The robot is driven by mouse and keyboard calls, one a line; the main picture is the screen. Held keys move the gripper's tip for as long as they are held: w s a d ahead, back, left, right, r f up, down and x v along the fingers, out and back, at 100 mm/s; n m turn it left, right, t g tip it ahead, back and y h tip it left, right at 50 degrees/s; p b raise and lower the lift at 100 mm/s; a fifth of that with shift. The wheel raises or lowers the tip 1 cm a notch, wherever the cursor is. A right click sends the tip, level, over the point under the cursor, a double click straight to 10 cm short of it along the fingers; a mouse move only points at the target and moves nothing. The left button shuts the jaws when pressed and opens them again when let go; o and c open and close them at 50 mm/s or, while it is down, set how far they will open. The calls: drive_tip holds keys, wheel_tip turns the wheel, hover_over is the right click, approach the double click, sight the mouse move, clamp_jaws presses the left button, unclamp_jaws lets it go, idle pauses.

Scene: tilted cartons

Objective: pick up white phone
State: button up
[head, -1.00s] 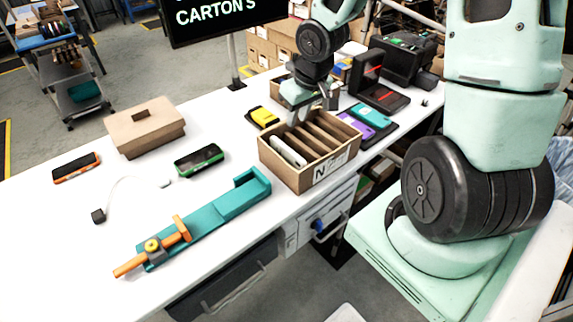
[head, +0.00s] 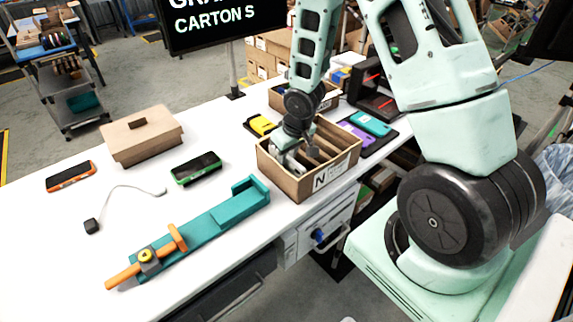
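The white phone (head: 288,161) stands on edge in the left compartment of the open, divided carton (head: 318,177), and only part of it shows. My gripper (head: 293,150) points down into the left part of the carton, right at the phone. The wrist and fingers hide the phone's upper part. I cannot tell whether the fingers are open or closed around the phone.
Left of the carton lie a green-edged phone (head: 196,168), an orange-edged phone (head: 71,176), a teal fixture (head: 215,217) and a lidded cardboard box (head: 142,143). Yellow (head: 261,125), purple (head: 356,134) and teal (head: 370,123) phones lie behind. A second carton (head: 284,99) stands farther back.

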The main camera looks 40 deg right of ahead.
drive_tip(key=shift+f, duration=0.2)
clamp_jaws()
drive_tip(key=shift+r, duration=0.1)
